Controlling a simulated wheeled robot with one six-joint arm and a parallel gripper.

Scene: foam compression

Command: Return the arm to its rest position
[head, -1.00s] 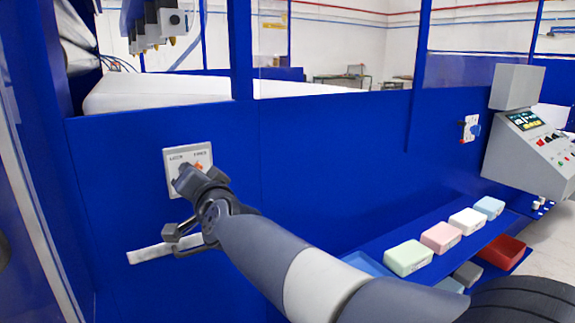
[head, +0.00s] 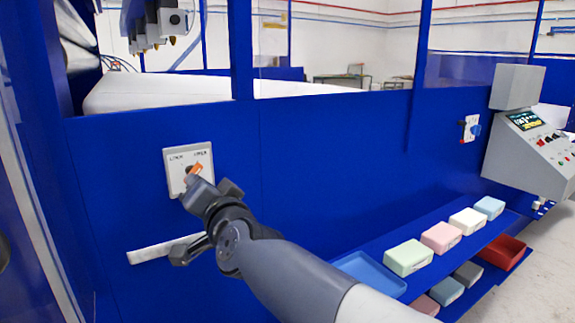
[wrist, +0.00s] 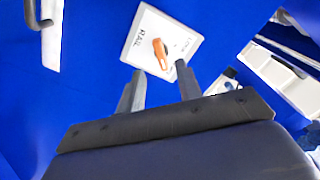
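My gripper (head: 192,187) is in front of the blue machine panel, just below and right of the lock switch plate (head: 172,178). In the wrist view my gripper (wrist: 157,82) has its two fingers apart with a gap between them and nothing held. The orange switch knob (wrist: 160,54) lies beyond the fingertips on the white plate (wrist: 145,30), apart from them. In the head view the knob (head: 195,169) shows beside the fingers, pointing up to the right toward the word OPEN. My arm reaches in from the lower right.
A white handle bar (head: 150,253) is below the plate, close to my wrist. Shelves at right hold several coloured foam blocks (head: 408,257), a blue tray (head: 368,270) and a red bin (head: 503,252). A control console (head: 530,150) stands at far right.

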